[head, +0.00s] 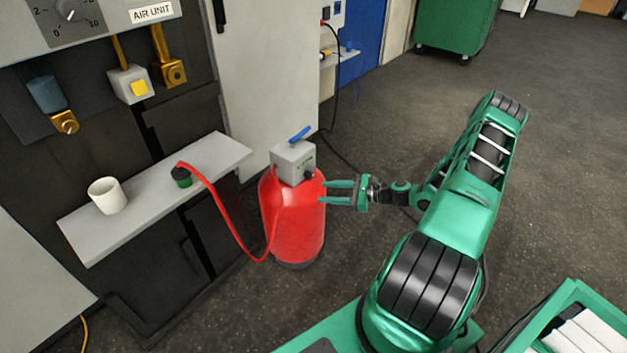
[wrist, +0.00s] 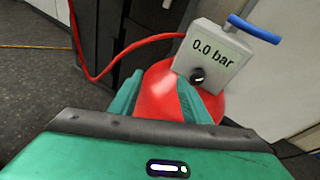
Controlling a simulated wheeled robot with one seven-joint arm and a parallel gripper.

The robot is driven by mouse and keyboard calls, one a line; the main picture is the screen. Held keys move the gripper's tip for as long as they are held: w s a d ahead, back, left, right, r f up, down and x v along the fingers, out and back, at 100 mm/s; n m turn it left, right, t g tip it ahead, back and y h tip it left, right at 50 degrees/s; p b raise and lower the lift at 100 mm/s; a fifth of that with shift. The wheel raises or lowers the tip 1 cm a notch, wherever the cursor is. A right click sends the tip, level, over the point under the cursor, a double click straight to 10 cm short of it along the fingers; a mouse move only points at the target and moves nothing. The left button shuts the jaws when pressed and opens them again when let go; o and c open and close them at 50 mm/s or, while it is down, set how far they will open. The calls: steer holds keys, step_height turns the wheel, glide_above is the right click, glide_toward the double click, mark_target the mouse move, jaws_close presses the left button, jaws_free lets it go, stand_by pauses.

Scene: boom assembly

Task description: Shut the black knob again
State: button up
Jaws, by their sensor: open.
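The black knob (head: 309,174) is on the lower front of a grey box (head: 292,161) on top of a red tank (head: 296,222). In the wrist view the knob (wrist: 197,75) sits below a display reading "0.0 bar". A blue lever handle (head: 300,133) is on top of the box. My gripper (head: 338,192) is open and empty, its fingers pointing at the tank just right of and below the knob. In the wrist view my fingertips (wrist: 160,88) are in front of the red tank, and the knob is above the right finger. I cannot tell whether a finger touches anything.
A red hose (head: 220,212) runs from the tank to a green-black fitting (head: 181,177) on a grey shelf (head: 135,205). A white cup (head: 107,195) stands there. A grey cabinet (head: 262,70) is behind the tank.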

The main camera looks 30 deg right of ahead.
mark_target(312, 176)
steer(key=w+d+f+m+t+h, duration=0.1)
steer(key=d+f+m+t+h, duration=0.15)
steer(key=d+m+t, duration=0.35)
steer(key=shift+m+g, duration=0.4)
steer(key=shift+m, duration=0.2)
steer(key=x, duration=1.1)
steer(key=shift+a, duration=0.3)
steer(key=shift+c, duration=0.6)
steer(key=shift+h, duration=0.35)
steer(key=c, duration=0.9)
